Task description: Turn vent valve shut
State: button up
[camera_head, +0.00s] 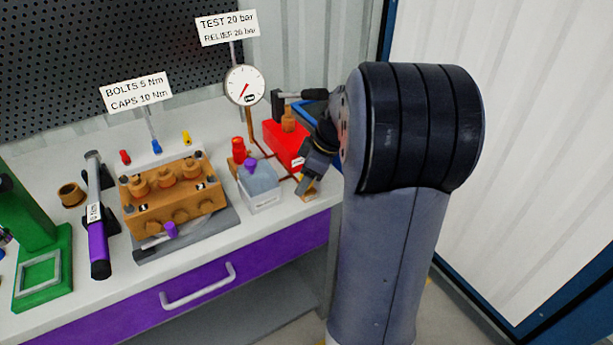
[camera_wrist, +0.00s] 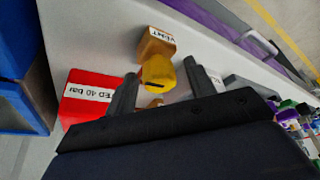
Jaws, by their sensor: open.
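The vent valve has a yellow knob (camera_wrist: 159,74) with a dark slot or mark, on a brass block labelled VENT (camera_wrist: 156,43) in the wrist view. My gripper (camera_wrist: 161,67) is open, with one dark finger on each side of the knob and gaps visible between. I cannot tell how far the fingertips are above the bench. In the head view my gripper (camera_head: 311,177) points down at the bench near the front edge, right of the clear box. The brass base (camera_head: 309,194) shows just below it; the knob is mostly hidden there.
A red pump unit (camera_head: 284,146) stands behind my gripper, and its labelled red body (camera_wrist: 88,96) is close to one finger. A clear box (camera_head: 261,190) with a purple cap is to the left. A pressure gauge (camera_head: 245,86) stands behind. A blue bin (camera_wrist: 20,85) is nearby.

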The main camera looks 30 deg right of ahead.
jog(key=c, duration=1)
jog(key=m, duration=0.2)
jog(key=m+t+h+b, duration=0.1)
jog(key=m, duration=0.1)
jog(key=shift+h, duration=0.3)
jog(key=m+h, duration=0.1)
jog(key=m, duration=0.1)
jog(key=m+p, duration=0.1)
jog(key=m, duration=0.2)
jog(key=shift+a+r+h, duration=0.1)
jog(key=shift+h, duration=0.3)
jog(key=m+h+p, duration=0.1)
jog(key=m, duration=0.3)
jog(key=shift+h, duration=0.4)
jog(key=shift+m+g+h+b, duration=0.4)
jog(key=shift+m+h, duration=0.2)
jog(key=shift+m, duration=1.8)
